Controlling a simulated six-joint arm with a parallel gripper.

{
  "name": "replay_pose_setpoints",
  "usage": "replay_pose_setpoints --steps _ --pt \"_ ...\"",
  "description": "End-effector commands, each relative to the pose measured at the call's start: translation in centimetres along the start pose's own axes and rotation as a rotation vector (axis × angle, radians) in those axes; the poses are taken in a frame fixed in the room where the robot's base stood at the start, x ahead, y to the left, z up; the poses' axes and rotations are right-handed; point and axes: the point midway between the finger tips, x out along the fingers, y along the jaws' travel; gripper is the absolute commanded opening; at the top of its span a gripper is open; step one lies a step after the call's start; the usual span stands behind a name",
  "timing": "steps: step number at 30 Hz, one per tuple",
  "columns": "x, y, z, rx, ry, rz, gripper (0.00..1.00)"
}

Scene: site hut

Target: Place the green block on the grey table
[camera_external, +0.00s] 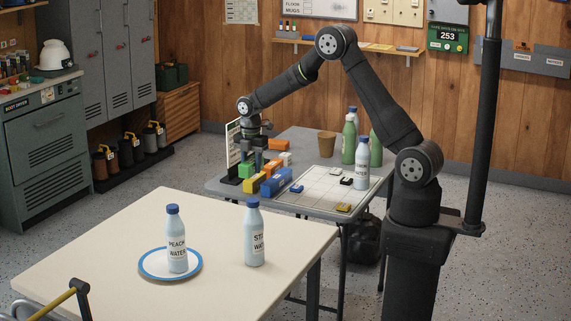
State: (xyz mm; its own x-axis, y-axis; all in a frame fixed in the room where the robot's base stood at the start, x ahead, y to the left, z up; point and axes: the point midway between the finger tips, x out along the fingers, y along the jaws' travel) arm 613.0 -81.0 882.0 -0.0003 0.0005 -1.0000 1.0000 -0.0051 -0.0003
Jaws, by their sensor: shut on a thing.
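The green block (246,170) is at the left end of the grey table (224,188), among other blocks. My gripper (253,159) points down there, its dark fingers at the green block's upper part. It is shut on a block, which looks to be the green one. The fingers hide part of it, and I cannot tell whether its underside touches the table.
Orange, yellow and blue blocks (276,182) crowd close to the gripper. A dark-based upright panel (233,150) stands just left. A white gridded board (318,188), several bottles (348,142) and a brown cup (327,144) occupy the right. A cream table (110,245) is in front.

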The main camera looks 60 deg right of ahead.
Motion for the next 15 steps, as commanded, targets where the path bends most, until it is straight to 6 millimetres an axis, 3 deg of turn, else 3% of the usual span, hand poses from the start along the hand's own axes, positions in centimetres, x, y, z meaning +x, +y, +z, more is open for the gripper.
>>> replay_pose_setpoints --steps 1,3,8,15 --pt "0.0 -0.3 2.8 0.01 0.0 0.0 0.1" --pt "-0.1 -0.8 6.0 0.009 0.0 0.0 0.1" --pt "-0.2 -2.6 13.4 0.008 0.0 0.001 0.1" --pt "-0.3 -7.1 23.9 0.007 0.0 0.0 0.1"
